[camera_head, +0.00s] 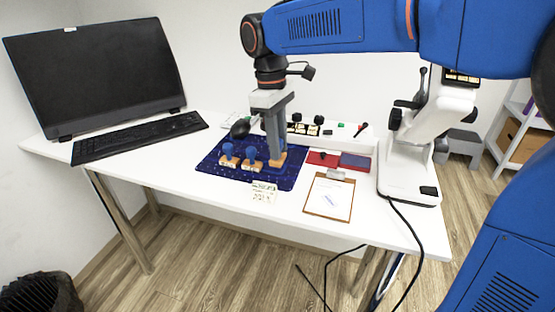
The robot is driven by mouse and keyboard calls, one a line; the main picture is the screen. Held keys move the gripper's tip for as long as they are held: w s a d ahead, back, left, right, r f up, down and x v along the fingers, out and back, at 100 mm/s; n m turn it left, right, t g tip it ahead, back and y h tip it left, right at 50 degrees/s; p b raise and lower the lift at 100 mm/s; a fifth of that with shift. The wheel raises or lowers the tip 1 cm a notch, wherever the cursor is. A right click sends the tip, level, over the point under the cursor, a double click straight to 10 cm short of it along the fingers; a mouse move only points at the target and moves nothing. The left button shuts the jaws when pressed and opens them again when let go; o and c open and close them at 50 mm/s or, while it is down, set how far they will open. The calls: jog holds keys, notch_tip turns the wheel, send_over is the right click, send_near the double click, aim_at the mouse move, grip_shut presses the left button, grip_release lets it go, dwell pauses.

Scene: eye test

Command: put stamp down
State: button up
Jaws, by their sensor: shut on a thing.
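My gripper (276,146) points down over the right part of the dark blue mat (222,172) on the white table. It is shut on a stamp (279,159), whose wooden base shows just below the fingers. The fingers hide its handle. The base is at or just above the mat; I cannot tell if it touches. Two similar stamps with blue knobs and wooden bases, a left one (228,161) and a middle one (249,164), stand upright on the mat, left of the held one.
A red-and-blue ink pad case (354,162) and a clipboard (329,198) lie right of the mat. A small printed card (264,192) lies in front. A white microscope (410,165) stands at right, a monitor (95,75) and keyboard (140,137) at left.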

jog(key=shift+f, duration=2.15)
jog(key=shift+f, duration=0.15)
jog(key=o, duration=0.9)
jog(key=r, duration=0.8)
jog(key=w+a+r, duration=0.1)
jog(key=r, duration=0.3)
jog(key=shift+r, duration=0.1)
jog(key=f, duration=0.8)
jog(key=s+d+f, duration=0.1)
jog(key=f, duration=0.2)
jog(key=shift+f, duration=0.4)
jog(key=shift+r, duration=1)
